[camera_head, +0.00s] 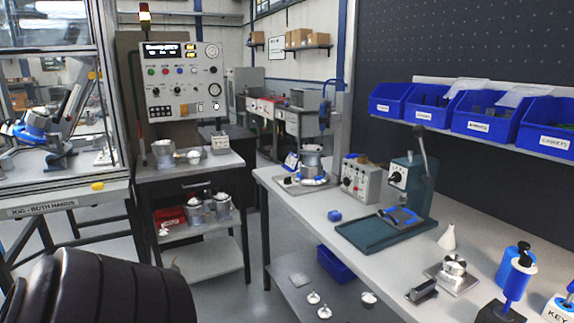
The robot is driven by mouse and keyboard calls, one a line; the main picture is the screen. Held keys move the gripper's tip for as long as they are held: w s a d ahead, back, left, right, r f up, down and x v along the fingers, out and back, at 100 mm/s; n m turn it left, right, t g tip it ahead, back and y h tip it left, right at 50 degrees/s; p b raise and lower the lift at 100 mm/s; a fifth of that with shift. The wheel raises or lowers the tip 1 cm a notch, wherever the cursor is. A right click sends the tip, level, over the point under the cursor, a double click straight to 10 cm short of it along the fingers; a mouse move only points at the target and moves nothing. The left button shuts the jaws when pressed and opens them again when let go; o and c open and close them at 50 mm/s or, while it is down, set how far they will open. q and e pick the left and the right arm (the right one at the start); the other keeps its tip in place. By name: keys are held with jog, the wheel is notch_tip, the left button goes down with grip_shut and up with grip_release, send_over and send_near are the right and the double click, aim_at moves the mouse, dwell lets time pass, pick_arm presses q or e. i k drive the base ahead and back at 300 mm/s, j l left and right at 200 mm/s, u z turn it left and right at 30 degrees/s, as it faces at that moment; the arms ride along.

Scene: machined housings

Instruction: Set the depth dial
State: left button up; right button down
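No dial is readable as a depth dial at this size. A beige control box (360,183) with several dark knobs stands just left of the press. A grey control panel (181,80) with a lit display, coloured buttons and black knobs stands at the back left; its knob labels are too small to read. Neither of my grippers is in view.
Blue bins (393,100) sit on the shelf above. A small cart table (189,175) holds machined housings. Floor between cart and bench is clear.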

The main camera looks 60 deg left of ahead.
aim_at(396, 177)
jog(key=k+u, duration=0.4)
jog(key=u, duration=0.25)
jog(key=i+j+u, duration=0.15)
jog(key=u, duration=1.2)
jog(key=i+l, duration=0.3)
jog(key=i, duration=0.15)
jog(key=i+l, duration=0.25)
jog(key=i, duration=0.25)
jog(key=j, duration=0.35)
jog(key=k+j+z, duration=0.15)
jog(key=j, duration=0.2)
